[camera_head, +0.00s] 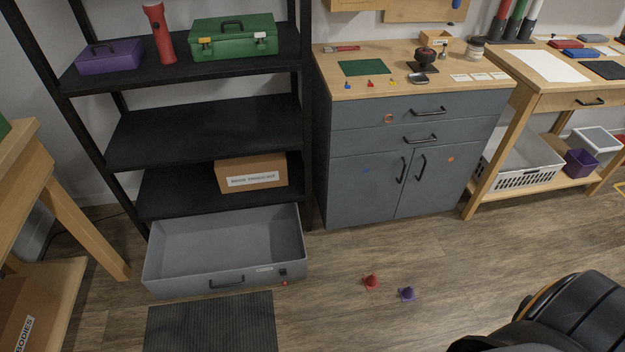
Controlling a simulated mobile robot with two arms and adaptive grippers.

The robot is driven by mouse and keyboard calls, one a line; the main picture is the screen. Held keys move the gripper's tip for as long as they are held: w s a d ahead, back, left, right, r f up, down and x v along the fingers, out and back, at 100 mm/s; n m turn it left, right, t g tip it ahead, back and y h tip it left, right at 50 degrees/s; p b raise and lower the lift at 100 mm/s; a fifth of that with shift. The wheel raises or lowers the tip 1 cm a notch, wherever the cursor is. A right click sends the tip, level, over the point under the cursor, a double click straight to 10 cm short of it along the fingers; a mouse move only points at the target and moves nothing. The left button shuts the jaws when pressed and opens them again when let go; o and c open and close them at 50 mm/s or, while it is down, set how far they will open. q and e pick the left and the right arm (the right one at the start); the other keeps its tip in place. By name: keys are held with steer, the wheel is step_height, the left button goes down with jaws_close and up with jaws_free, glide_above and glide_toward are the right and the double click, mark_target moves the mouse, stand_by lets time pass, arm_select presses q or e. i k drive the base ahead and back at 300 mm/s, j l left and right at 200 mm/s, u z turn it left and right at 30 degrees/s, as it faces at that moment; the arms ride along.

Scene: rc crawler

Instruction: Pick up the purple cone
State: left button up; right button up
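The purple cone (407,293) is small and stands upright on the wood-look floor, right of the centre in the head view. A red cone (372,282) stands on the floor just to its left and slightly farther back. The two cones are close together but apart.
A grey open drawer bin (225,281) and a dark ribbed mat (211,325) lie left of the cones. A grey cabinet (375,185) stands behind them. The floor around the cones is clear.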

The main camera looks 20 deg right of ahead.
mark_target(408, 293)
steer(key=z, duration=1.85)
steer(key=i+l+u, duration=0.25)
steer(key=i, duration=0.15)
steer(key=i+l+u, duration=0.2)
steer(key=i+l, duration=0.1)
steer(key=i, duration=0.1)
